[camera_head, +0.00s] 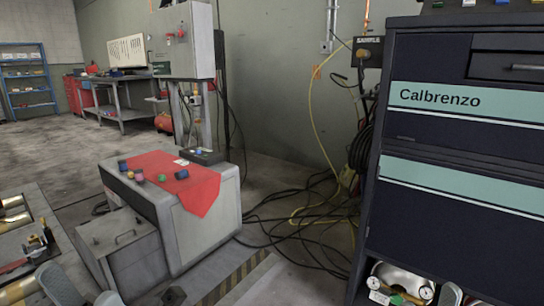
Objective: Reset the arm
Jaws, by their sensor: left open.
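My left gripper (84,287) shows at the bottom left edge of the head view, with two grey rounded finger parts standing apart. It is open and I see nothing between the fingers. The rest of the left arm is cut off by the frame edge.
A grey box cabinet (205,238) with a red cloth (203,188) and small coloured knobs stands ahead. A dark Calbrenzo cabinet (455,160) fills the right side. Cables (300,215) lie on the floor between them. A workbench (122,110) stands at the back left, with open floor before it.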

